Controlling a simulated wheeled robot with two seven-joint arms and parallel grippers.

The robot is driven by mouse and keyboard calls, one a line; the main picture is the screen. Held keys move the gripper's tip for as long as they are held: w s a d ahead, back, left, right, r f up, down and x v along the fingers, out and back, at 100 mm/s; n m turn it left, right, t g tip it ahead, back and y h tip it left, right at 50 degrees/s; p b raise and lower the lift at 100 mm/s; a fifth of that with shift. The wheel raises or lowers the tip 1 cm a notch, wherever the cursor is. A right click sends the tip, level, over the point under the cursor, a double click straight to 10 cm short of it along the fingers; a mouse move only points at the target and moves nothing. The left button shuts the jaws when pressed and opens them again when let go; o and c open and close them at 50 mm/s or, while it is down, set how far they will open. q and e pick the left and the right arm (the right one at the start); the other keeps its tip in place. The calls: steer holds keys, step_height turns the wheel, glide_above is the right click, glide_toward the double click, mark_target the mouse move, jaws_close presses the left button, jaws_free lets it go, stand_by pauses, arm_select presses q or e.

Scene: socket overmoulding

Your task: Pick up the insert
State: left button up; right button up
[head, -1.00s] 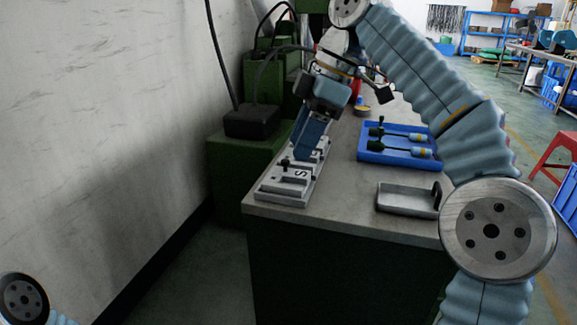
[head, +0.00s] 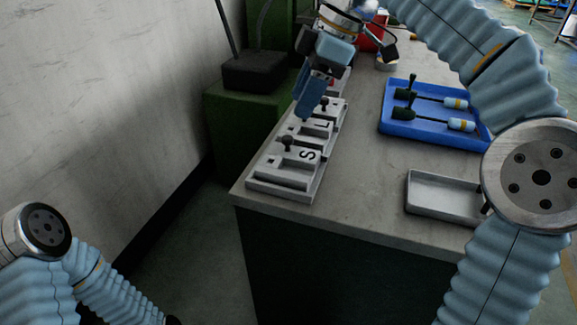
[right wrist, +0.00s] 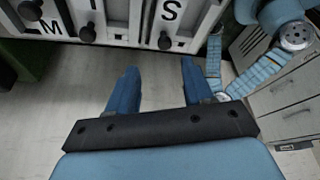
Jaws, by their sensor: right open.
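Light grey inserts with black knobs and letters lie in a row in a grey rack (head: 262,186) at the bench's left edge. The S insert (head: 292,165) is nearest in the head view, with the L insert (head: 313,134) behind it. The right wrist view shows the M (right wrist: 50,26) and S (right wrist: 170,12) letters and several black knobs (right wrist: 165,41). My right gripper (head: 303,116) is open and empty, pointing down near the L insert; its fingers (right wrist: 160,66) are apart with floor seen between them. Contact cannot be told.
A blue tray (head: 388,128) holds tools with dark handles and pale, yellow-banded ends. An empty grey metal tray (head: 440,198) lies at the bench's front right. A black box (head: 253,70) sits on a green block at left. The bench middle is clear.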

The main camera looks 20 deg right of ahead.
mark_target(288, 137)
steer(key=shift+x, duration=1.05)
steer(key=x, duration=0.1)
steer(key=b+x, duration=0.1)
steer(key=x, duration=0.1)
steer(key=s+x, duration=0.1)
steer(key=shift+w+f, duration=0.1)
steer(key=shift+f, duration=0.25)
steer(key=shift+w+a+f+b, duration=0.1)
steer(key=shift+a+f+b, duration=0.05)
steer(key=shift+f+b, duration=0.2)
jaws_close()
